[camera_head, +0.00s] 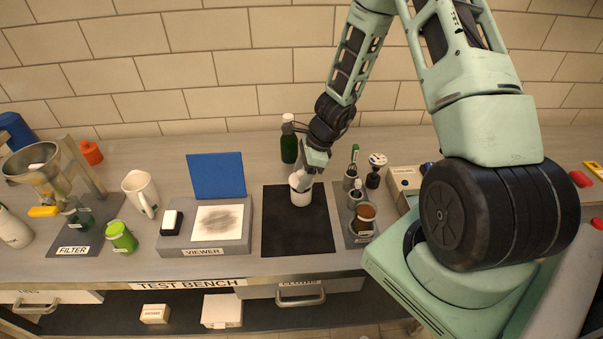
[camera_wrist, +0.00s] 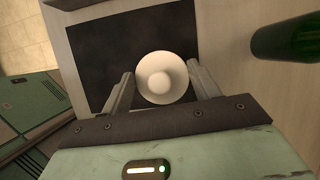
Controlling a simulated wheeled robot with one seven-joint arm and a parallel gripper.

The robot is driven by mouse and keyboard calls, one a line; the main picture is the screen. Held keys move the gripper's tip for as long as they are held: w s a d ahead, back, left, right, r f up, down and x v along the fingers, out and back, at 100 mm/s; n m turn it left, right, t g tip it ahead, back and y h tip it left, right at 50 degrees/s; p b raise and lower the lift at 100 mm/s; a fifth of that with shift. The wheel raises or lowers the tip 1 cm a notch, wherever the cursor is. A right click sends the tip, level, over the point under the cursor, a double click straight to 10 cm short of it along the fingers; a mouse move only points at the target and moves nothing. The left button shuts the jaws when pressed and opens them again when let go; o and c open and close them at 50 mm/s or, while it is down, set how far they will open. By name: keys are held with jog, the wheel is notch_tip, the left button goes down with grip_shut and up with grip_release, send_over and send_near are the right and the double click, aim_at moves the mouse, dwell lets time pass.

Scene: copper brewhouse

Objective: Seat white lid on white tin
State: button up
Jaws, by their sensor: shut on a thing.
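My gripper (camera_head: 304,173) is over the black mat, with its fingers pointing down at the white tin (camera_head: 301,198). In the wrist view, my gripper (camera_wrist: 161,84) is shut on the white lid (camera_wrist: 161,78), a round disc with a raised knob at its middle. The lid lies between the two fingers and covers the tin from above. In the head view the lid is small and partly hidden by the fingers, right at the tin's top. I cannot tell whether it touches the rim or is fully level.
The black mat (camera_head: 283,234) is otherwise bare. The viewer (camera_head: 205,238) with its blue panel (camera_head: 216,176) stands to the left. A grey rack (camera_head: 352,238) with small containers stands to the right. A green bottle (camera_head: 289,143) stands behind, and it also shows in the wrist view (camera_wrist: 288,38).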

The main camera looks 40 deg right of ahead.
jog(key=shift+f+b, duration=1)
jog(key=shift+f, duration=0.1)
dwell(0.3)
jog(key=o, duration=0.9)
jog(key=shift+c, duration=0.2)
jog(key=o, duration=0.6)
jog(key=shift+c, duration=0.2)
jog(key=shift+r, duration=0.15)
jog(key=shift+p+v, duration=3.2)
jog(key=shift+v, duration=0.75)
